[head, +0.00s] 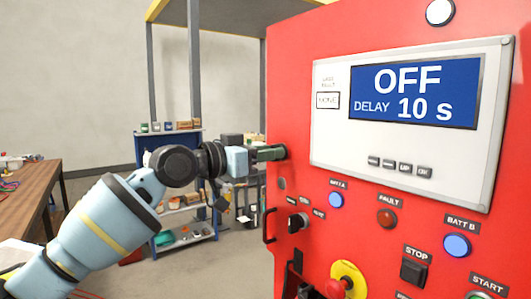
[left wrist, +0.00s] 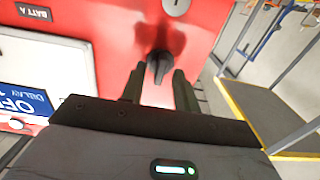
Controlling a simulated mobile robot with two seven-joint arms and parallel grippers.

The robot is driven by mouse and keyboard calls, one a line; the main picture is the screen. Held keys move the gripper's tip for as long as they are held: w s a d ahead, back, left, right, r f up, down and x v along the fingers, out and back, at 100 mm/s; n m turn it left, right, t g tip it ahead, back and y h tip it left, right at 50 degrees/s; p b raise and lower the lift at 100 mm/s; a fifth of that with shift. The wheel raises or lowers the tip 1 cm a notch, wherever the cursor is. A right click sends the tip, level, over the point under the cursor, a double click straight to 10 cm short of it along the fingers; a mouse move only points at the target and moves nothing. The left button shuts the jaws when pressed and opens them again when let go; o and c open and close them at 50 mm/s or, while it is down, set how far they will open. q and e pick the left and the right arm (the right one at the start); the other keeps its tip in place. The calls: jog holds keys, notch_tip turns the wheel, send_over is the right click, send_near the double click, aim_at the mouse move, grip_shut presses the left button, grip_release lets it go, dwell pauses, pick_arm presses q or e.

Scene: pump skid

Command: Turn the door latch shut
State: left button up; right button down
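The door latch, a small black turn knob (left wrist: 158,66), sits on the red cabinet front (left wrist: 205,25). In the left wrist view it lies between the tips of my left gripper (left wrist: 159,75), with a gap on each side. The gripper is open and does not appear to press on the latch. In the head view my left gripper (head: 268,154) reaches from the left to the left edge of the red cabinet (head: 300,60). The latch is mostly hidden there behind the fingers. My right gripper is in neither view.
A display panel (head: 330,130) reads OFF, DELAY 10 s. A black handle (head: 267,226) projects from the cabinet's left side. A shelf rack (head: 185,222) and wooden table (head: 30,205) stand behind.

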pick_arm(q)
grip_shut()
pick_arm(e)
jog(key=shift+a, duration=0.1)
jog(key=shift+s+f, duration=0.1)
pick_arm(q)
jog(key=shift+s+d+f+m+b, duration=0.1)
jog(key=shift+m+b, duration=0.75)
jog(key=shift+m, duration=3.65)
jog(key=shift+s+f+m+b, duration=0.1)
jog(key=shift+m+b, duration=0.75)
jog(key=shift+m, duration=3.65)
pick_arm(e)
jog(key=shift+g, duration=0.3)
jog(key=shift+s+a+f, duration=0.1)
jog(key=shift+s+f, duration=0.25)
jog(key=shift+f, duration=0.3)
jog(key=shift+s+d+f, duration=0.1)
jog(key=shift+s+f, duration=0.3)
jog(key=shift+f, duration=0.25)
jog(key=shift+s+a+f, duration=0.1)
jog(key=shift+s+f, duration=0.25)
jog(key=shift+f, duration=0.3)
pick_arm(q)
grip_release()
